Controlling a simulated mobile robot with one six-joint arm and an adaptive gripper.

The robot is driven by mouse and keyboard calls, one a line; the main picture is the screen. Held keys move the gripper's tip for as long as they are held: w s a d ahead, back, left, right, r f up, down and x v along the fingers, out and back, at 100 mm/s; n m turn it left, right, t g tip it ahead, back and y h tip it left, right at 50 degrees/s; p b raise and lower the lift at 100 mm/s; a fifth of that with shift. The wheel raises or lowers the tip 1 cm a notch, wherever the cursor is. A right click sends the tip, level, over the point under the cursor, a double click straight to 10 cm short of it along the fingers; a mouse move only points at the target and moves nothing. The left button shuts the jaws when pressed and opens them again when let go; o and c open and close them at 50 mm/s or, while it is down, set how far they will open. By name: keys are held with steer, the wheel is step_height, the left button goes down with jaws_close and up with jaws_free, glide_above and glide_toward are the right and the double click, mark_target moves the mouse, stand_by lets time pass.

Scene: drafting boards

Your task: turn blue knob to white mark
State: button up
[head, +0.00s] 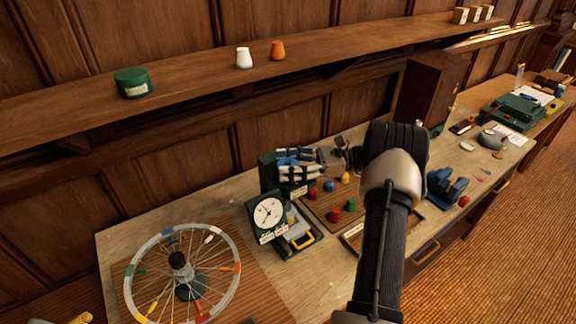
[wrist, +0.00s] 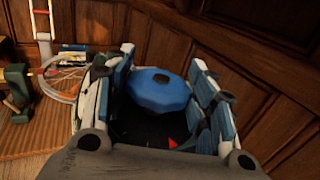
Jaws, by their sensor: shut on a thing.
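The blue knob (wrist: 160,92) shows in the wrist view as a faceted blue disc between the two fingers of my gripper (wrist: 160,70). The blue-and-white fingers stand on either side of it, shut on it. A small red patch shows on the dark surface below the knob. In the head view my gripper (head: 282,164) is at a dark green box (head: 266,176) on the bench, and its fingers cover the knob there. I cannot make out the white mark in either view.
A white-faced dial (head: 268,212) stands just in front of the green box. A spoked wheel (head: 236,268) lies to the left. Small red, blue and yellow knobs (head: 349,204) sit on a board to the right. A shelf (head: 190,72) runs above the bench.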

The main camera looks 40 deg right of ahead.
steer(key=shift+n+g+y, duration=0.5)
steer(key=shift+n+g, duration=0.2)
steer(key=shift+g, duration=0.6)
steer(key=o, duration=1.1)
steer(key=shift+r, duration=0.1)
